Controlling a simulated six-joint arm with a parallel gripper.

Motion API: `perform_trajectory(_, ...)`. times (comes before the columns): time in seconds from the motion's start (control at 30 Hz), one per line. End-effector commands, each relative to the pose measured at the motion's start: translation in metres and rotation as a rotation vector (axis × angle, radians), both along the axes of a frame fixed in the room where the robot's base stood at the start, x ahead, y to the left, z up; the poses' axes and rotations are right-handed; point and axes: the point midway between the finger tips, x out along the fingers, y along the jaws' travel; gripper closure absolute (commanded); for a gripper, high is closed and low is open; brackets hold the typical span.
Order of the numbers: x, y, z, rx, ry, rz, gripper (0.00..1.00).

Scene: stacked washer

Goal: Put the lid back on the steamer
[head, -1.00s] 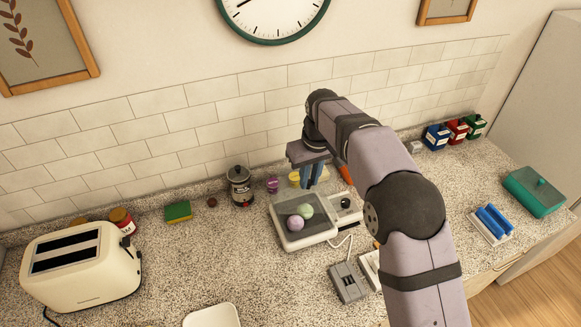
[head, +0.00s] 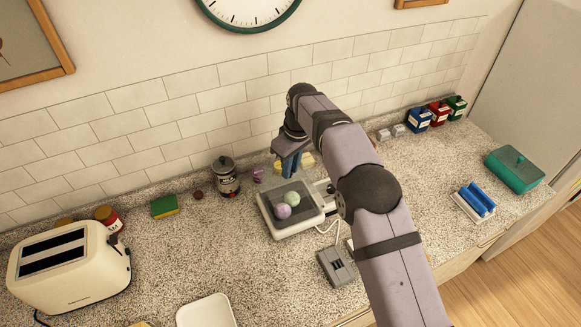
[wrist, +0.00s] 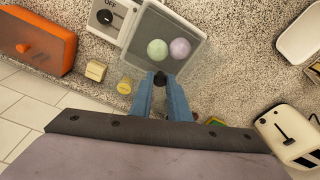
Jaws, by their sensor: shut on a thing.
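The steamer (head: 311,225) is a light, boxy appliance with a dark dial, also in the wrist view (wrist: 111,30). A green ball (wrist: 158,49) and a purple ball (wrist: 180,48) sit in its dark tray area. My gripper (wrist: 160,80) is just beyond the steamer's back edge in the head view, its blue fingers pointing down. The fingers are shut on a small black knob (wrist: 160,76), apparently the lid's.
A dark-topped canister (head: 226,178) stands left of the steamer. Behind it are a purple item (head: 258,175) and a yellow one (wrist: 125,85). A grey switch box (head: 336,267) lies in front. A toaster (head: 70,268) and white tray (head: 207,312) are to the left and front.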

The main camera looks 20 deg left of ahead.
Motion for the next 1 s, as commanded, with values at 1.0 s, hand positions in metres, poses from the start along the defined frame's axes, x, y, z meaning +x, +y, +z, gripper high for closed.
perform_trajectory(1.0, 0.000, 0.000, -0.061, 0.001, -0.001, -0.002, 1.00)
